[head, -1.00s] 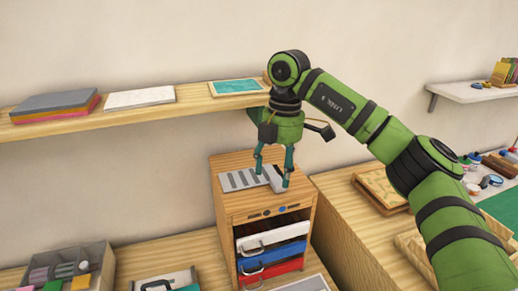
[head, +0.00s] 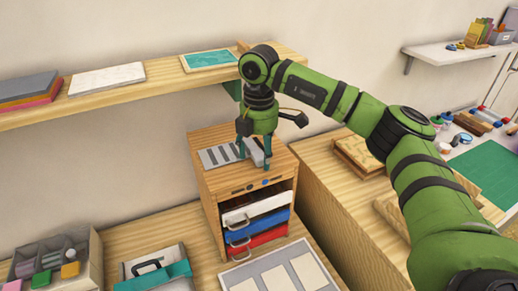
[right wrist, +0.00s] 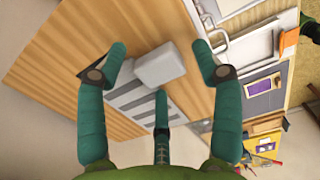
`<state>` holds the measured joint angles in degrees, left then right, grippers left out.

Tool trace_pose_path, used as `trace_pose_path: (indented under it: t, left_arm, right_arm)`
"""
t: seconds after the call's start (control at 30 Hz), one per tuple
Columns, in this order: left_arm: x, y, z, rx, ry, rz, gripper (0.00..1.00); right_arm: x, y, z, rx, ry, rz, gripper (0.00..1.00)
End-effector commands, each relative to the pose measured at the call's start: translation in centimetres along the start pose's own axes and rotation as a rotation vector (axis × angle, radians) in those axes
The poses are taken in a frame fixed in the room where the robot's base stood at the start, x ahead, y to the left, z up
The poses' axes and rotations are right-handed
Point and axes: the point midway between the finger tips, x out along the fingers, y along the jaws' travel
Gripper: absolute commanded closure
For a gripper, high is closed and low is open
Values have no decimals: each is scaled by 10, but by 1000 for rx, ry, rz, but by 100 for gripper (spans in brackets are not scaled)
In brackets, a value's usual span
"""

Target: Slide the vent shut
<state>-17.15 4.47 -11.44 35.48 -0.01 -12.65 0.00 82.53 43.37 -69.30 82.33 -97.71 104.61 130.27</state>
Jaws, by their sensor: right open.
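The vent (head: 216,155) is a light grey plate with several dark slots, set in the top of a small wooden cabinet (head: 212,186). Its slots show uncovered, and they also show in the right wrist view (right wrist: 132,100). A grey sliding piece with a raised block (right wrist: 158,66) lies at one end of the slots. My right gripper (head: 254,158) points down over this end of the vent. In the right wrist view its open fingers (right wrist: 159,50) stand on either side of the block, with gaps visible. Contact cannot be told. My left gripper is not in view.
White, blue and red drawers (head: 256,222) with handles sit in the cabinet's front. A wall shelf (head: 160,88) runs behind and above it. A wooden counter (head: 325,195) stands to the right. A divided organiser (head: 88,262) is at the lower left.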

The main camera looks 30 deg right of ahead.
Motion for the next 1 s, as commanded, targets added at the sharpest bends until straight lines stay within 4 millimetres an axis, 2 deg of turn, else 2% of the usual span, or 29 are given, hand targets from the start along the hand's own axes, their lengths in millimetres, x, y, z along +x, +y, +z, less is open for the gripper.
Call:
trace_pose_path:
  t: [0.07, 0.1, 0.17, 0.2, 0.23, 0.27, 0.47, 0.73, 1.0]
  left_arm:
    - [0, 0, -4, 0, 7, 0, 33]
    - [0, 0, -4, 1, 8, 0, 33]
    - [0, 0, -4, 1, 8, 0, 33]
    - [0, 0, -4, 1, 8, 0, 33]
    - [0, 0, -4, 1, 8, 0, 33]
    - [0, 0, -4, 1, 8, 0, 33]
    - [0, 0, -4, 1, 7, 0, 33]
    - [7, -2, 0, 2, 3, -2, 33]
    - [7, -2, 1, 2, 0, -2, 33]
  right_arm:
    - [0, 0, 0, 0, 0, 0, 33]
    - [0, 0, 0, 0, 0, 0, 41]
    - [0, 0, 0, 0, 0, 0, 65]
    - [0, 0, 0, 0, 0, 0, 81]
    - [0, 0, 0, 0, 0, 0, 93]
    - [0, 0, 0, 0, 0, 1, 100]
    - [-1, 1, 1, 1, 1, 4, 100]
    - [-1, 2, 39, 6, 2, 8, 100]
    - [-3, 2, 46, 4, 1, 11, 100]
